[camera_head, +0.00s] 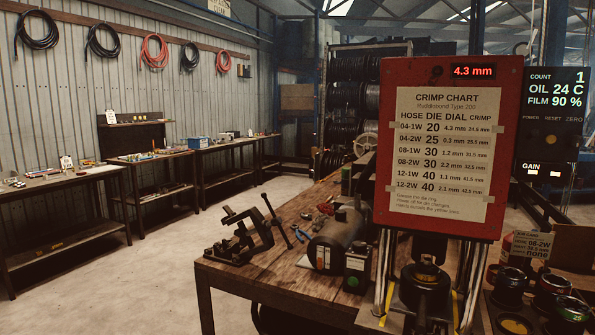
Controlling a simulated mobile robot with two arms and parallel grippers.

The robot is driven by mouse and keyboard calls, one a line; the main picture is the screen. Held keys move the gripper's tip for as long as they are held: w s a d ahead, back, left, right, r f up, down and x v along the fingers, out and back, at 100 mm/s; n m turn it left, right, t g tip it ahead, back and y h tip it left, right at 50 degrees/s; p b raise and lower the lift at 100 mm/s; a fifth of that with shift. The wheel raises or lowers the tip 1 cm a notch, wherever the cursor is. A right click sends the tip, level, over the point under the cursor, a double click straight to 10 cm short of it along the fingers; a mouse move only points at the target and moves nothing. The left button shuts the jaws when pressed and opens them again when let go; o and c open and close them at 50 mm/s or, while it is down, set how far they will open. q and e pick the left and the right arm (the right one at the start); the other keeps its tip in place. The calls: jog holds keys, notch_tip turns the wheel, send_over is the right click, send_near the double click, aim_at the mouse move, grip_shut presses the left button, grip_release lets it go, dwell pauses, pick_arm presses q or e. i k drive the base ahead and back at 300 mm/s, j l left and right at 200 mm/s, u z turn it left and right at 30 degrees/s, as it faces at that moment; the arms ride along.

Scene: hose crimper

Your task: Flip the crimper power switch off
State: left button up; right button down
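The hose crimper (450,60) stands on the workbench at the right, with a red upper panel, chrome posts and a black lower part. Its red display reads 4.3 mm, and a paper crimp chart (445,155) covers the panel. A dark control panel (553,95) to its right shows COUNT 1, OIL 24 C and FILM 90 %. The labels POWER, RESET and ZERO sit below those readings. The controls under these labels are too dark and small to tell a switch position. Neither of my grippers shows.
The wooden workbench (262,277) carries a black vise (240,240), a dark cylinder (338,240) and a black bottle-like object (357,267). Several die pots (510,287) stand at the lower right near a card (531,244). Open concrete floor lies at the left.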

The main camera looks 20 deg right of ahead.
aim_at(534, 132)
jog(key=z, duration=2)
